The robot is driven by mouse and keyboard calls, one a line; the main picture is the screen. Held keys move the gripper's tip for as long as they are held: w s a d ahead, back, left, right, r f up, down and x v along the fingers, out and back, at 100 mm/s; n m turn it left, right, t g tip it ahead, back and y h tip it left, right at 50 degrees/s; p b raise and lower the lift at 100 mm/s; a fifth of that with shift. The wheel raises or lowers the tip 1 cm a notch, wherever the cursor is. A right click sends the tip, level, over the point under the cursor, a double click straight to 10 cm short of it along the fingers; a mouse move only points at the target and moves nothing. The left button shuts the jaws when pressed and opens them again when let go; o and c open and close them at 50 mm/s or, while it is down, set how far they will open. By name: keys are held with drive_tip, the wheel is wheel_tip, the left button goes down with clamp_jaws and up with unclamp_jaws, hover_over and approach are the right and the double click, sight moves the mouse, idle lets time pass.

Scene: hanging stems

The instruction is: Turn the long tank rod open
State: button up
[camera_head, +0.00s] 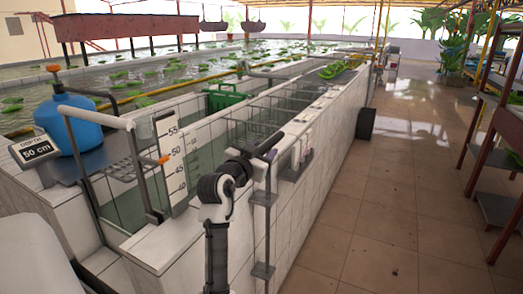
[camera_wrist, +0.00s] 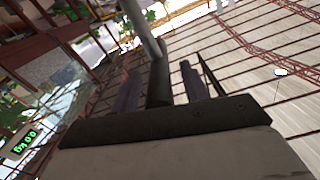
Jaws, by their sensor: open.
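A long thin grey rod (camera_head: 267,228) stands upright along the outer wall of the tiled tank, held by two small brackets. My gripper (camera_head: 268,146) is at the rod's upper end, above the tank's rim. In the wrist view, my gripper's two dark fingers (camera_wrist: 160,82) are apart. A dark cylinder (camera_wrist: 158,75) shows between them, with a pale grey pole (camera_wrist: 143,28) running on from it. I take this to be the rod, but cannot tell whether the fingers touch it. The rod's top is hidden by my gripper in the head view.
A blue gas bottle (camera_head: 73,122) is further left. A green crate (camera_head: 224,97) sits over the tank.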

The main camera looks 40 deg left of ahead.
clamp_jaws()
